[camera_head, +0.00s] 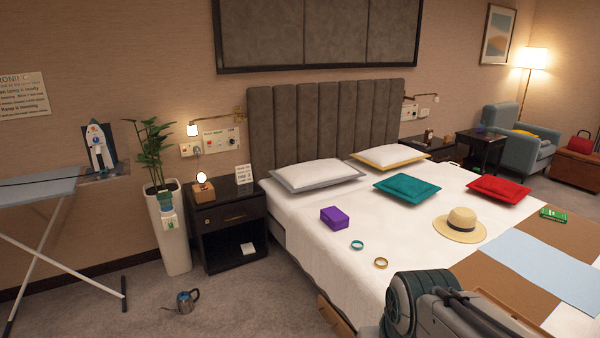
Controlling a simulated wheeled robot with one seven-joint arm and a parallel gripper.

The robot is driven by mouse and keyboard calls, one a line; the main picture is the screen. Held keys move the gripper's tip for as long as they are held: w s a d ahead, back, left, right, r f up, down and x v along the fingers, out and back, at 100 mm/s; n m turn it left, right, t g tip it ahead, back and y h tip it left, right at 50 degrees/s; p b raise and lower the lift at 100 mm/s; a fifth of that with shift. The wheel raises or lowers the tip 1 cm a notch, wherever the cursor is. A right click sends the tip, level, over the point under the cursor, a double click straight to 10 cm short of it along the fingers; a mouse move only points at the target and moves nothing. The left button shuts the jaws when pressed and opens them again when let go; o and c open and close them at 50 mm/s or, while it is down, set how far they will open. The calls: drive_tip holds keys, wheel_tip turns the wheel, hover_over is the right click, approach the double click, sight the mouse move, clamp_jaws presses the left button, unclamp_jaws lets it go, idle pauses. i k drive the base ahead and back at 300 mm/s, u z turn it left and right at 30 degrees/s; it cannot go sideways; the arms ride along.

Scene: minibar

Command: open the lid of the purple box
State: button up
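The purple box (334,217) is a small box resting on the white bed (310,240), near the bed's left edge. Its top looks flat and the lid appears shut. A teal ring (357,245) and an orange-brown ring (381,263) lie on the bed in front of the box, apart from it. My gripper cannot be made out in this view, so its distance from the box is not shown.
A straw hat (460,226) and several pillows lie on the bed. A dark nightstand (228,228) stands left of the bed. Grey carpet left of the bed is mostly clear.

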sight(335, 215)
drive_tip(key=u, duration=0.1)
drive_tip(key=i, duration=0.95)
drive_tip(key=u, duration=0.55)
drive_tip(key=i, duration=2.15)
drive_tip(key=z, duration=0.45)
